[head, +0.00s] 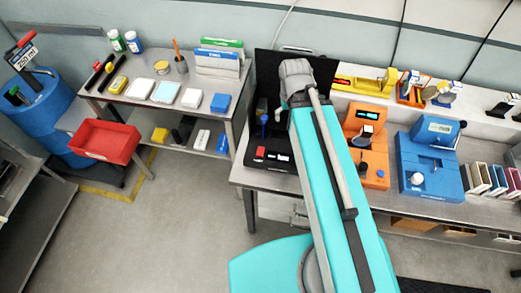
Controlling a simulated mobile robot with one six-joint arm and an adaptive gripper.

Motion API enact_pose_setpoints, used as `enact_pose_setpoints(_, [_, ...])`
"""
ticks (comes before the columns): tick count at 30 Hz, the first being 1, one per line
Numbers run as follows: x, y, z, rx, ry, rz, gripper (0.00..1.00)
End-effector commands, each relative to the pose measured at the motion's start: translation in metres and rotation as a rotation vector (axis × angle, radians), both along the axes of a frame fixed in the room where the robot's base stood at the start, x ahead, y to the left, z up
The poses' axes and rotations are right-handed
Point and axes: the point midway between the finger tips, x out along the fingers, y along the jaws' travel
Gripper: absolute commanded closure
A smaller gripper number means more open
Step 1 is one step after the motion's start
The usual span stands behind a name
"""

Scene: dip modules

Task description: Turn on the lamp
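I see nothing that I can clearly identify as a lamp. A black station (262,167) stands at the left end of the workbench, with a dark upright panel (267,70) behind it. It has a red button or block (261,151), a small pale part (283,157) and a small blue part (264,118). My turquoise arm reaches up across the bench and covers the station's right side. My gripper does not show; it is out of sight beyond or behind the arm.
Right of my arm stand an orange device (370,150) and a blue device (428,165). A yellow and red device (362,84) is on the shelf behind. A side table (136,100) holds boxes and bottles. A red bin (105,141) stands left; the floor (170,220) is clear.

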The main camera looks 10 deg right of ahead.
Motion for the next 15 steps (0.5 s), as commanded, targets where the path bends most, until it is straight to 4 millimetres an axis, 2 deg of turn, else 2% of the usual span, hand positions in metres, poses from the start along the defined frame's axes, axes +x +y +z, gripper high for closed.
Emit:
enact_pose_setpoints(1, [0.0,0.0,0.0,0.0,0.0,0.0,0.21])
enact_pose_setpoints(2, [0.0,0.0,0.0,0.0,0.0,0.0,0.27])
enact_pose_setpoints(5, [0.0,0.0,-0.004,0.0,0.0,0.0,0.45])
enact_pose_setpoints(13, [0.0,0.0,-0.031,0.0,0.0,0.0,0.95])
enact_pose_setpoints(14, [0.0,0.0,-0.033,0.0,0.0,0.001,1.0])
enact_pose_setpoints(15, [0.0,0.0,-0.036,0.0,0.0,0.001,1.0])
